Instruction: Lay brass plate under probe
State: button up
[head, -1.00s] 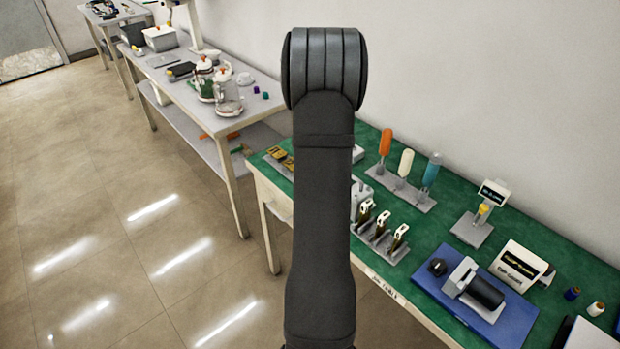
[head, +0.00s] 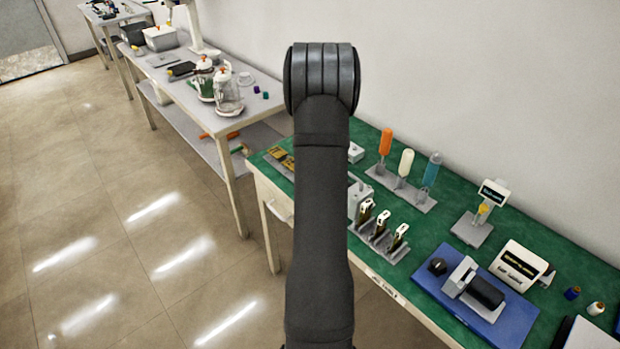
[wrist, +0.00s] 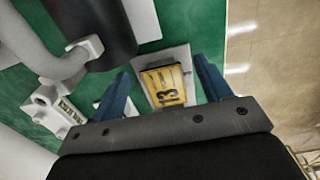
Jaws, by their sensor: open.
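In the wrist view a yellow plate (wrist: 166,85) marked "13" sits on a pale grey base on the green table top. I take it for the brass plate. My gripper (wrist: 164,80) is open, with one blue finger at each side of the plate in the picture; I cannot tell the height gap. In the head view my arm hides the gripper. Yellow pieces (head: 281,157) show at the green table's left end. A grey stand with a small display and a yellow part (head: 482,210) stands further right; I cannot tell whether it carries the probe.
A dark cylinder (wrist: 92,28) and a curved grey arm (wrist: 32,40) stand close at the left in the wrist view, with a white device (wrist: 52,110) below. The head view shows a rack of coloured handles (head: 402,190) and a blue mat (head: 440,284) with a machine.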

jog(key=shift+f, duration=0.25)
dwell(0.3)
jog(key=c, duration=1.2)
notch_tip(320, 180, up, 10)
jog(key=s+d+m, duration=0.1)
jog(key=d+m, duration=0.2)
jog(key=s+d+r+m, duration=0.1)
jog(key=d+m, duration=0.2)
jog(key=s+d+m, duration=0.1)
jog(key=d+m, duration=0.2)
jog(key=shift+s+r+m, duration=0.1)
jog(key=shift+r+m, duration=0.05)
jog(key=shift+m, duration=0.25)
jog(key=s+d+f+m, duration=0.2)
jog(key=s+d, duration=0.4)
jog(key=d, duration=0.4)
jog(key=s+d+f+m, duration=0.1)
jog(key=s+d+m, duration=0.2)
jog(key=s+d, duration=0.3)
jog(key=s+d+f+m, duration=0.2)
jog(key=s+d, duration=0.5)
jog(key=d, duration=0.6)
jog(key=shift+d+f+m, duration=0.35)
jog(key=shift+d+m, duration=0.05)
jog(key=shift+m, duration=0.2)
